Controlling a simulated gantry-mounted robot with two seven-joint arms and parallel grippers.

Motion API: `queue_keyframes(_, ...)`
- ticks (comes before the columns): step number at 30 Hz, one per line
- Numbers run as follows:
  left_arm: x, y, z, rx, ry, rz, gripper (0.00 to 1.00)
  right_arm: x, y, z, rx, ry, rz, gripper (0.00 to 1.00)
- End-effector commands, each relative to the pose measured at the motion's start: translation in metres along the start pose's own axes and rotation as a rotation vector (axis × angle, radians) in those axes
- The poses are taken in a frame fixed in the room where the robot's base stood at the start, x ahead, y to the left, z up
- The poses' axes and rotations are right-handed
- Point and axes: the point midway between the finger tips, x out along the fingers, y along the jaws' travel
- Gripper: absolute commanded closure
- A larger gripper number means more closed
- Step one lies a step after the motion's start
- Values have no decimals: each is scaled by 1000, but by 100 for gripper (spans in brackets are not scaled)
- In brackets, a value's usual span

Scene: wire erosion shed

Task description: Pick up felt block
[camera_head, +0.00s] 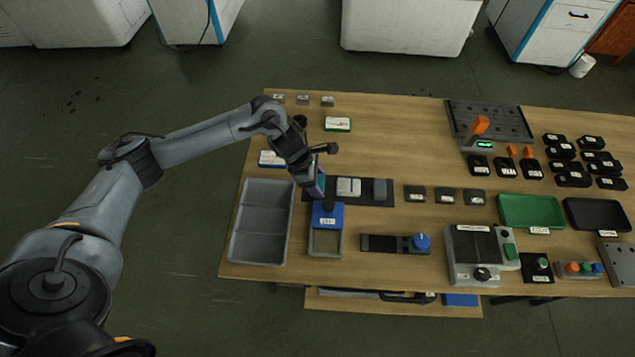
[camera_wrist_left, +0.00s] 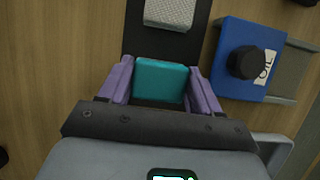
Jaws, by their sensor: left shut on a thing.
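A teal block (camera_wrist_left: 160,80), which appears to be the felt block, sits between the purple fingers of my left gripper (camera_wrist_left: 160,88) in the left wrist view. The fingers touch it on both sides, and the gripper is shut on it. In the head view the left gripper (camera_head: 319,186) is at the left end of a black strip (camera_head: 361,199), and a little teal (camera_head: 321,182) shows there. I cannot tell whether the block rests on the strip or is just above it. My right gripper is not in view.
A light grey block (camera_head: 348,187) and a dark block (camera_head: 380,190) stand on the strip to the right. A blue-lidded box (camera_head: 327,215) with a black knob is close in front. A grey bin (camera_head: 261,221) stands to the left.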

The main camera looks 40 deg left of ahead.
Motion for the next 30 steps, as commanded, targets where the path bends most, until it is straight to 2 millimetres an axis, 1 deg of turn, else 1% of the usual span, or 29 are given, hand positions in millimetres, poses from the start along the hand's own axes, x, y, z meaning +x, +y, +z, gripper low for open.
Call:
queue_keyframes(4,-3,0,1,0,-1,1,67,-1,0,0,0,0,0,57)
queue_keyframes(8,-10,1,5,2,-2,2,67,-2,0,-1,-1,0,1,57)
queue_keyframes(11,-18,1,8,2,-2,2,67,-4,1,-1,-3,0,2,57)
queue_keyframes(16,-42,1,18,2,-2,3,67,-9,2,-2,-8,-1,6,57)
queue_keyframes(18,-41,-3,35,4,-6,0,67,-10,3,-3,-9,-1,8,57)
queue_keyframes(20,-44,-6,48,6,-5,0,67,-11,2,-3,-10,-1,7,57)
queue_keyframes(24,-49,-12,80,5,-5,1,67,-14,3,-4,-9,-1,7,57)
queue_keyframes(30,-54,-19,118,3,-3,1,67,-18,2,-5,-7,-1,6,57)
